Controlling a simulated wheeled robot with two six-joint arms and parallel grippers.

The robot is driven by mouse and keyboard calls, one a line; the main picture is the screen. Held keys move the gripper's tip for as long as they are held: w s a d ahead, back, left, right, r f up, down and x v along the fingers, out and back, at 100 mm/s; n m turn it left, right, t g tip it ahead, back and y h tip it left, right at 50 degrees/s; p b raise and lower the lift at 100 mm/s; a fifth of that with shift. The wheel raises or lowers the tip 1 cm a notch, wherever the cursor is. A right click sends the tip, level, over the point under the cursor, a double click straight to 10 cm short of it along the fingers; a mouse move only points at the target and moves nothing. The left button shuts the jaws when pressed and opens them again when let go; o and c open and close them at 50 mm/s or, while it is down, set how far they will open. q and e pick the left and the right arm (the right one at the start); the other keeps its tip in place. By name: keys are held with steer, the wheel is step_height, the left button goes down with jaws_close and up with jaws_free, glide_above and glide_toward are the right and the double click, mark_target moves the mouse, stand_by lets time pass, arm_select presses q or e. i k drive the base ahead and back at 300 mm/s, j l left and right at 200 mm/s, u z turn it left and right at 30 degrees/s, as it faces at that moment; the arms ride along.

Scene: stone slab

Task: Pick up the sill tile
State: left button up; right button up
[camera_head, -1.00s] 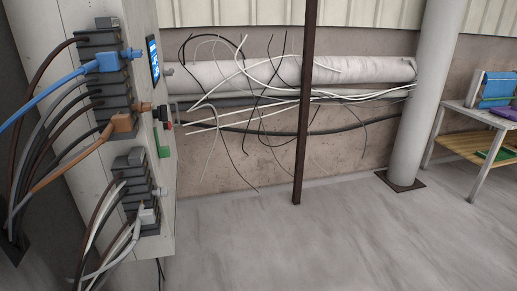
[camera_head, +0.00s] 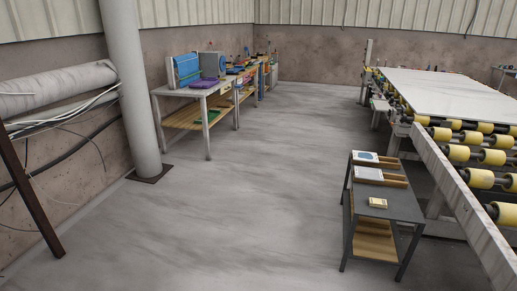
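A small dark side table (camera_head: 392,205) stands at the right, beside the roller conveyor. Two pale flat pieces lie on its top at the back, each with a brown wooden holder or tray: one with a bluish face (camera_head: 365,156) and a plain grey-white one (camera_head: 369,174). A small cream-yellow item (camera_head: 378,203) lies alone nearer the front. Which of these is the sill tile, I cannot tell at this size. Neither of my grippers is in view.
A roller conveyor (camera_head: 480,155) with yellow rollers carries a large white slab (camera_head: 455,92) at the right. Workbenches (camera_head: 205,98) with blue and purple items line the back left. A grey column (camera_head: 128,85) and dark post (camera_head: 30,195) stand left. The middle floor is clear.

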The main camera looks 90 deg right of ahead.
mark_target(358, 155)
steer(key=z, duration=3.75)
steer(key=i+j+u, duration=0.2)
steer(key=i, duration=0.15)
steer(key=i+j+u, duration=0.2)
steer(key=i, duration=0.15)
steer(key=i+u, duration=0.35)
steer(key=i, duration=1.2)
steer(key=i+j+z, duration=0.1)
steer(key=i+z, duration=0.3)
steer(key=i+j+z, duration=0.25)
steer(key=i+z, duration=0.15)
steer(key=i+j+z, duration=0.7)
steer(key=z, duration=0.15)
steer(key=i+j+z, duration=0.2)
steer(key=j+z, duration=0.2)
steer(key=j, duration=0.2)
steer(key=i, duration=0.35)
steer(key=z, duration=0.05)
